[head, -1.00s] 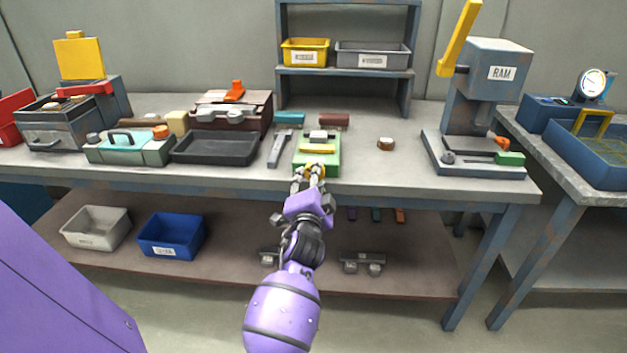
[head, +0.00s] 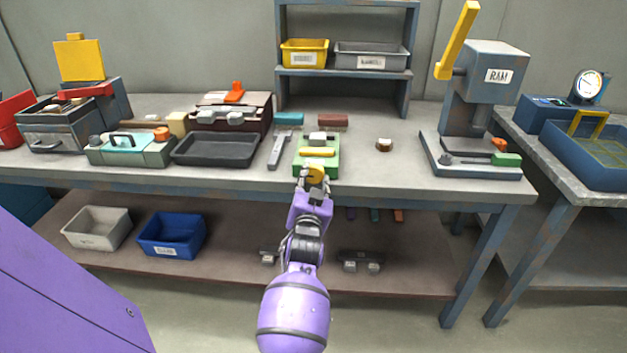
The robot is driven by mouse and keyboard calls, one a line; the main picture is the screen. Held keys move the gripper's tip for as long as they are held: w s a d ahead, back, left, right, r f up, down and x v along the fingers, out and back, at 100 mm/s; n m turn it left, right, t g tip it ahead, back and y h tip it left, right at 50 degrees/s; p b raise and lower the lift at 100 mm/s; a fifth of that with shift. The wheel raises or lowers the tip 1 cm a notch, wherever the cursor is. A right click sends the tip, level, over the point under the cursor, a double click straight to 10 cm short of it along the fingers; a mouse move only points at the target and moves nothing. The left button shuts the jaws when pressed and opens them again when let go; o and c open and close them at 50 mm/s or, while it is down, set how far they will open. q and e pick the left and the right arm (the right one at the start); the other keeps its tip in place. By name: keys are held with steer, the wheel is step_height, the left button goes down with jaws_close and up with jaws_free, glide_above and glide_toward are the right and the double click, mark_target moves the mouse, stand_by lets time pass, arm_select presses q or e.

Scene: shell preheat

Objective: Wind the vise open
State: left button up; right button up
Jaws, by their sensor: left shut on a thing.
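The green vise (head: 331,170) sits at the front edge of the workbench, in the middle of the head view. It has a grey block and a yellow bar (head: 317,152) across its top. A round yellow handle (head: 316,173) is at its front. My left gripper (head: 315,178) reaches up to the vise from below and is shut on the yellow handle, partly covering it. How far apart the vise jaws stand is too small to tell. My right gripper is not in view.
On the workbench (head: 370,175), a grey bar tool (head: 279,150) lies just left of the vise, and a black tray (head: 215,148) lies further left. A small round brown piece (head: 384,145) is to the right. The press marked RAM (head: 485,75) stands at the right end.

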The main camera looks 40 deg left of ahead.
arm_select(q)
steer(key=shift+d+f+n, duration=0.2)
steer(key=shift+f+n, duration=0.1)
steer(key=o, duration=1.1)
steer(key=shift+w, duration=0.1)
steer(key=shift+r, duration=0.15)
steer(key=v, duration=1.2)
steer(key=shift+a, duration=0.1)
